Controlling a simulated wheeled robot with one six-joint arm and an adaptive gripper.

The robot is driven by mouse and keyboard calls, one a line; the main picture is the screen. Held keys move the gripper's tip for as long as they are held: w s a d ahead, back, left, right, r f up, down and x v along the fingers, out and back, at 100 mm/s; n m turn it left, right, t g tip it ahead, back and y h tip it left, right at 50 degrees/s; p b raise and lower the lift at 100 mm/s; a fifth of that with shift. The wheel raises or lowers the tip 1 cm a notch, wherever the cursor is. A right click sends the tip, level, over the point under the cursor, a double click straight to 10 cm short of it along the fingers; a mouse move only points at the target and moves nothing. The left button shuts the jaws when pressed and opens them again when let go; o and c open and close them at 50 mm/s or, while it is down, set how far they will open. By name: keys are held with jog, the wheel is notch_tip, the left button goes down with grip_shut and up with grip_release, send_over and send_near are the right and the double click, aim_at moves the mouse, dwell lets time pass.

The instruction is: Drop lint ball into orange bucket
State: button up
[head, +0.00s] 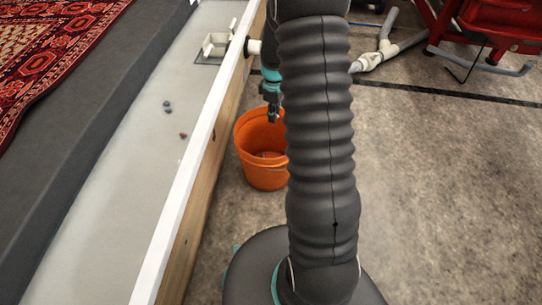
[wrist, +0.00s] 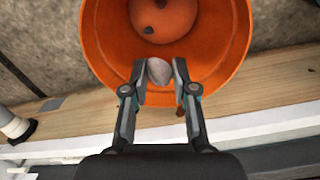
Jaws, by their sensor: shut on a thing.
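The orange bucket (head: 262,165) stands on the floor beside the wooden side of the washpit, partly hidden by my arm in the head view. My gripper (head: 272,115) is above the bucket's opening in the head view. In the wrist view, my gripper (wrist: 160,84) is shut on a grey lint ball (wrist: 160,71), held over the near part of the bucket (wrist: 101,35). A small dark piece (wrist: 149,30) lies inside on the bucket's bottom. The held lint ball cannot be made out in the head view.
The white-topped wooden pit wall (head: 195,180) runs along the bucket. A patterned red rug (head: 50,50) lies at left. Pipes (head: 378,58) and a red machine (head: 500,25) stand at back right.

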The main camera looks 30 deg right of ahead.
jog(key=shift+f, duration=0.6)
jog(key=o, duration=0.8)
jog(key=shift+c, duration=0.2)
jog(key=shift+r, duration=0.1)
notch_tip(320, 180, up, 12)
